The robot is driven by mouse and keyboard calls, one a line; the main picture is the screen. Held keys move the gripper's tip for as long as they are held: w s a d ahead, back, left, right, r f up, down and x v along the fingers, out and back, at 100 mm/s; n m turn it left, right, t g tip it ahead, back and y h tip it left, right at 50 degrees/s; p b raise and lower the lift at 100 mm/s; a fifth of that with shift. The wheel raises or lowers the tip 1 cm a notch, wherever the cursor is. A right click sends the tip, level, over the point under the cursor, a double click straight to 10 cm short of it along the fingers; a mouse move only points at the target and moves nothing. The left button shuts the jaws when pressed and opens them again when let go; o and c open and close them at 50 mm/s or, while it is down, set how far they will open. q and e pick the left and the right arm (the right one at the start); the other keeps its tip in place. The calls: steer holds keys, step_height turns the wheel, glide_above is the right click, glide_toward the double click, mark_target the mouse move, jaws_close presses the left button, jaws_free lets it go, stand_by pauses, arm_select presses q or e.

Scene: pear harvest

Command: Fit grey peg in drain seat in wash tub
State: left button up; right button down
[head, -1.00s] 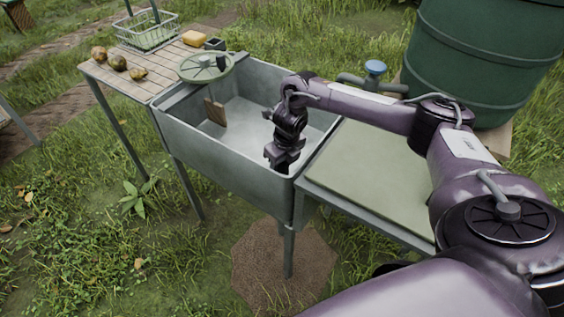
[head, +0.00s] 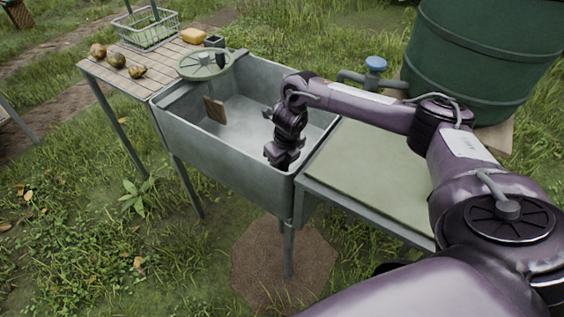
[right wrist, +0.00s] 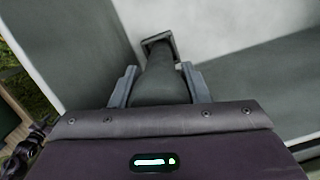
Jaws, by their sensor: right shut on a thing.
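The grey wash tub (head: 215,150) stands in the middle of the head view. My right gripper (head: 282,158) reaches down inside its near right part. In the right wrist view my right gripper (right wrist: 158,88) is shut on the grey peg (right wrist: 160,80), a tapered dark grey piece between the two fingers. A dark square-edged piece (right wrist: 158,39) shows at the peg's far end; I cannot tell whether it is the drain seat or part of the peg. In the head view the arm and tub wall hide the peg. My left gripper is not in view.
A green wheel (head: 203,64) sits over the tub's far left corner, and a brown paddle (head: 214,108) hangs inside. A slatted table (head: 130,68) with several pears is at left. A flat green board (head: 365,175) adjoins the tub at right. A green barrel (head: 480,60) stands behind.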

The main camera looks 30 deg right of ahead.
steer(key=shift+s+f, duration=0.1)
steer(key=c, duration=0.7)
jaws_free()
steer(key=o, duration=0.3)
steer(key=shift+s+f, duration=0.15)
steer(key=shift+o, duration=0.8)
steer(key=shift+r+p, duration=0.35)
steer(key=shift+p, duration=0.05)
steer(key=shift+w+r+p, duration=0.2)
steer(key=shift+r+p, duration=0.25)
steer(key=shift+r, duration=0.05)
steer(key=shift+w+a+r+p, duration=0.1)
steer(key=shift+r+p, duration=0.75)
steer(key=shift+r, duration=0.35)
steer(key=shift+a+r+p, duration=0.1)
steer(key=shift+r+p, duration=0.7)
steer(key=shift+r, duration=0.35)
steer(key=shift+d, duration=0.1)
